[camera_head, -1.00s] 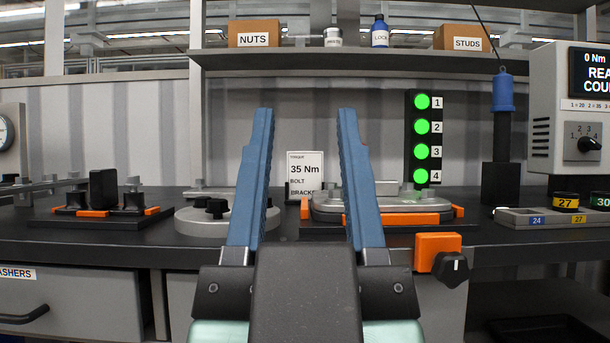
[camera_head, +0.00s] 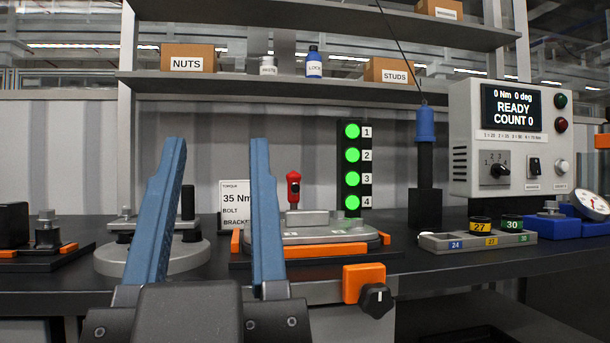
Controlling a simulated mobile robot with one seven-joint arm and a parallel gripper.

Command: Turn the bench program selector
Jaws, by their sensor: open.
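The program selector (camera_head: 498,170) is a black rotary knob on a dark plate with numbers around it. It sits on the front of the grey controller box (camera_head: 460,100) at right, below a screen reading "READY COUNT 0". A strip above it reads roughly 1=20, 2=35, and further values; its exact pointer position is hard to read. My gripper (camera_head: 217,142) is open and empty at left of centre, its two blue fingers pointing up and forward. It is well left of the selector and apart from it.
An orange block with a black knob (camera_head: 377,300) projects from the bench front. A grey and orange fixture (camera_head: 320,236), a green light stack (camera_head: 352,168), a blue-topped tool (camera_head: 425,125) and a socket tray (camera_head: 470,241) stand between my gripper and the box.

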